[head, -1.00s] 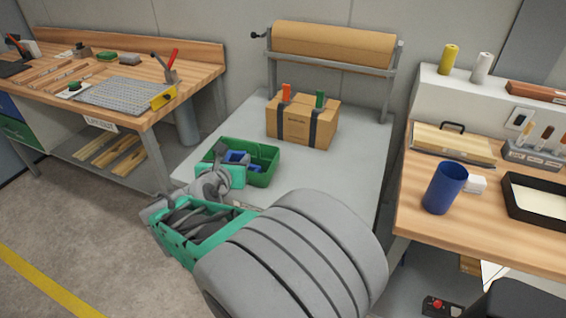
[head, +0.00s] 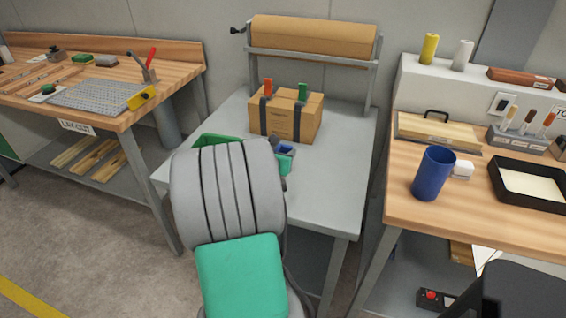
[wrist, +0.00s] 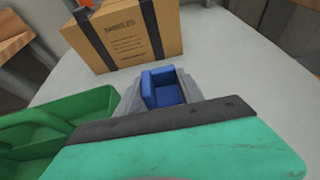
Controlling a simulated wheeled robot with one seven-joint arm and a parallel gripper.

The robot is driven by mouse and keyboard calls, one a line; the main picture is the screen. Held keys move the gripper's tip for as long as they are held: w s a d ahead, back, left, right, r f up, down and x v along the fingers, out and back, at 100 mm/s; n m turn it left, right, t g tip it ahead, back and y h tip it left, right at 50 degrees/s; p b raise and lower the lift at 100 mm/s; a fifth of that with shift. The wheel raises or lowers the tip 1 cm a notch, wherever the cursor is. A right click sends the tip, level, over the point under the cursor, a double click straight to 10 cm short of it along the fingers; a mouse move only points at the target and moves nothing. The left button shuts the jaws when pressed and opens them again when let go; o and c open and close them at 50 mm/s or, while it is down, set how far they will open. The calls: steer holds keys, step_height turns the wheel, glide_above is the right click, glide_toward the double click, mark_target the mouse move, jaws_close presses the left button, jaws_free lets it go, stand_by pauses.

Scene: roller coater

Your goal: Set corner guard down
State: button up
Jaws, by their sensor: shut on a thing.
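The blue corner guard (wrist: 165,90) is between the grey fingers of my gripper (wrist: 162,97) in the wrist view, and my gripper is shut on it. In the head view the guard (head: 286,150) shows just past my arm, in front of the cardboard box. It is right of the green bin (wrist: 55,125) and apart from the box (wrist: 125,38). I cannot tell whether it touches the grey table (head: 335,190). My arm hides much of the gripper and bin in the head view.
The strapped box (head: 286,118) stands at the back of the grey table, with an orange and a green clip on top. A paper roll (head: 315,36) is behind it. The table is clear to the right. A blue cup (head: 434,173) stands on the right bench.

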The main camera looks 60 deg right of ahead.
steer(key=shift+d+f+b, duration=0.15)
steer(key=shift+f, duration=0.75)
steer(key=shift+d+f+b, duration=0.1)
steer(key=shift+f+b, duration=0.05)
steer(key=shift+f, duration=0.75)
steer(key=shift+f, duration=0.2)
steer(key=o, duration=1.3)
steer(key=shift+r, duration=0.1)
